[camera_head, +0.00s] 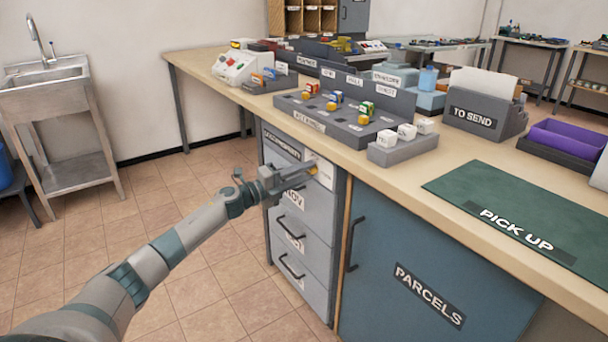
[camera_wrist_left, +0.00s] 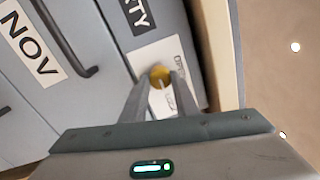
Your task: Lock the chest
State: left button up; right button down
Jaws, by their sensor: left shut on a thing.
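The chest (camera_head: 318,240) is a grey drawer unit under the wooden counter, with several labelled drawers and dark bar handles. Its drawers look shut. A white plate (camera_head: 325,176) is at its upper right; in the left wrist view the plate (camera_wrist_left: 143,57) bears partly hidden lettering that seems to read OPEN at one end. A round gold lock piece (camera_wrist_left: 160,73) sits on this plate. My left gripper (camera_head: 310,169) is shut on the gold piece, its fingertips (camera_wrist_left: 160,84) on either side of it. The fingers hide part of the plate. My right gripper is not in view.
A blue PARCELS cabinet (camera_head: 420,265) stands right of the chest. Above, the counter (camera_head: 390,165) holds organisers, a TO SEND box (camera_head: 482,110) and a green PICK UP mat (camera_head: 510,200). A sink (camera_head: 50,85) stands at the left. Tiled floor (camera_head: 170,240) is clear before the chest.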

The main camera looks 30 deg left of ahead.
pick_arm(q)
jog(key=shift+f, duration=0.1)
jog(key=o, duration=1.1)
jog(key=shift+c, duration=0.2)
jog(key=shift+s, duration=0.1)
jog(key=v, duration=1.7)
jog(key=shift+p, duration=0.4)
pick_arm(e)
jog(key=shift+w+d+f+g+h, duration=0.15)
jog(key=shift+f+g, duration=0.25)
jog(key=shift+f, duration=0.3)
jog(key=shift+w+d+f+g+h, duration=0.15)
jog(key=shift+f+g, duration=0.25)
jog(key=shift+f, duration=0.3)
pick_arm(q)
jog(key=shift+s+a, duration=0.1)
jog(key=shift+a, duration=0.05)
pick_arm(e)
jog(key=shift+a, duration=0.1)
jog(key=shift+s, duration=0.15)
